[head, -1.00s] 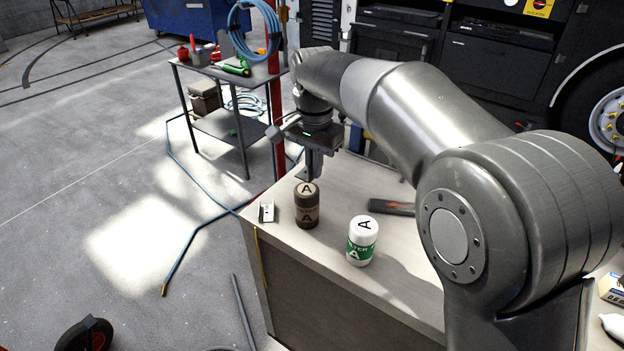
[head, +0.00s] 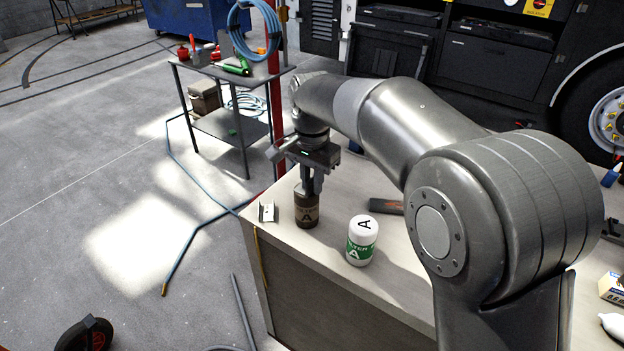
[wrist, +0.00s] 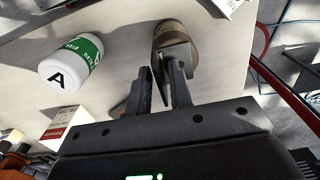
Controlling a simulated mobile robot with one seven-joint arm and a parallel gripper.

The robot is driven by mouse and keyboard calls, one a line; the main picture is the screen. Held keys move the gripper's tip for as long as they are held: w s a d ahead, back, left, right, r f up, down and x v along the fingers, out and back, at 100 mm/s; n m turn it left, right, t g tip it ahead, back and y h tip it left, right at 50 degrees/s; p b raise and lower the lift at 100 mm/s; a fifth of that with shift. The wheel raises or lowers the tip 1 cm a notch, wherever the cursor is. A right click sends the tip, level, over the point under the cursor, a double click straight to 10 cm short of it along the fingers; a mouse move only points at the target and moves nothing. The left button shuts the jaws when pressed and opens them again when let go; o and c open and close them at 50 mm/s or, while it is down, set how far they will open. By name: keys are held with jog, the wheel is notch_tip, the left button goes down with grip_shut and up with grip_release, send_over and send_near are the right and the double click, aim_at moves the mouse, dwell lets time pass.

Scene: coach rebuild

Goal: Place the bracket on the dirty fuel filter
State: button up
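A white and green filter (head: 362,241) stands upright on the bench (head: 335,262), to the right. A dark flat object (head: 386,206) lies behind it. A steel side table (head: 240,70) with tools and a red post (head: 274,100) stand behind my gripper.

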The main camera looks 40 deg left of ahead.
aim_at(312, 178)
jog(key=shift+o, duration=0.5)
jog(key=shift+r, duration=0.1)
notch_tip(312, 178, up, 12)
jog(key=w+d+r+t, duration=0.1)
jog(key=w+d+r, duration=0.1)
jog(key=d, duration=0.5)
jog(key=w+d+r, duration=0.1)
jog(key=d, duration=0.6)
jog(key=s+d+t+y, duration=0.1)
jog(key=s+d+t, duration=0.1)
jog(key=d, duration=1.4)
jog(key=s+d+f+t, duration=0.1)
jog(key=s+d+f, duration=0.2)
jog(key=d, duration=0.3)
jog(key=s+d+f, duration=0.3)
jog(key=s+d, duration=0.2)
jog(key=d, duration=0.1)
jog(key=s+d+f+t+h, duration=0.1)
jog(key=s+d+f, duration=0.2)
jog(key=s+d, duration=0.2)
jog(key=shift+d+f+t, duration=0.3)
jog(key=shift+d+f, duration=0.1)
jog(key=shift+d, duration=0.7)
jog(key=shift+o, duration=0.3)
jog(key=shift+s, duration=0.1)
